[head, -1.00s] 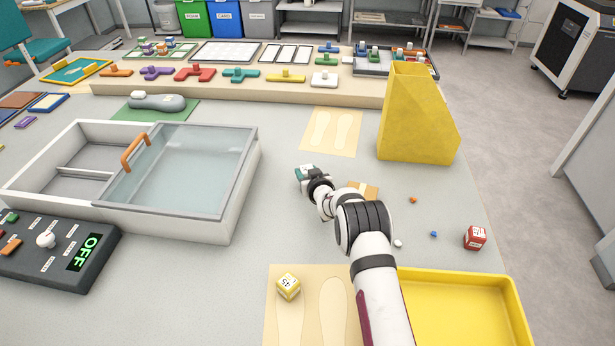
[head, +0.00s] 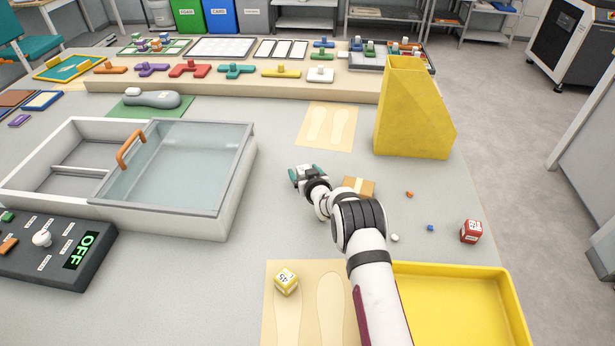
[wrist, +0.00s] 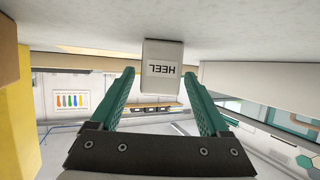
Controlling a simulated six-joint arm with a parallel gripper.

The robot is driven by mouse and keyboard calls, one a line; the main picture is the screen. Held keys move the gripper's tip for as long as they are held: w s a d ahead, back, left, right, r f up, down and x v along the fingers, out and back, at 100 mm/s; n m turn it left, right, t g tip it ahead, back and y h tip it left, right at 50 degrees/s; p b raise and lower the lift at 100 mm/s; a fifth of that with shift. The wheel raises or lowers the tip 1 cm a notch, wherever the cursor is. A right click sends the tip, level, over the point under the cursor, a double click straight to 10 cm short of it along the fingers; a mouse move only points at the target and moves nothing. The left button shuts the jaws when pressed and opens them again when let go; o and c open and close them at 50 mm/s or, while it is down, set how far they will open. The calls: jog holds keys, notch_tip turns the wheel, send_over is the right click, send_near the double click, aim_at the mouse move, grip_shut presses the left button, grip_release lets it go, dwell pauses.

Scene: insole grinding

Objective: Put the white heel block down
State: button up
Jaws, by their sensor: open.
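The white heel block (wrist: 162,68), marked HEEL, shows in the wrist view, where the picture is upside down. It is at the grey table surface (wrist: 230,22), just beyond and between my two green fingertips. My gripper (wrist: 163,75) is open, with a visible space beside the block on each side. In the head view my gripper (head: 299,174) is low over the middle of the table, right of the glass-lidded box. The block cannot be made out clearly there behind the gripper.
The glass-lidded box (head: 245,185) stands to the left. A tall yellow holder (head: 412,115) stands behind right, and a small cardboard box (head: 358,187) lies close to my arm. A yellow tray (head: 455,300) is front right. Footprint mats (head: 327,145) lie behind and in front.

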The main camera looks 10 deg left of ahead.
jog(key=v, duration=1.1)
jog(key=shift+s+d+r, duration=0.2)
jog(key=shift+s+d, duration=0.05)
jog(key=s+d+r+m+g+h, duration=0.55)
jog(key=s+d+r, duration=0.6)
jog(key=s, duration=0.25)
jog(key=s+r+m+g+y, duration=0.1)
jog(key=s+r+m+g, duration=0.1)
jog(key=s, duration=1.3)
jog(key=s+r+m+g+y, duration=0.1)
jog(key=s+g, duration=0.4)
jog(key=s, duration=1.1)
jog(key=shift+r+m, duration=0.55)
jog(key=shift+m, duration=0.2)
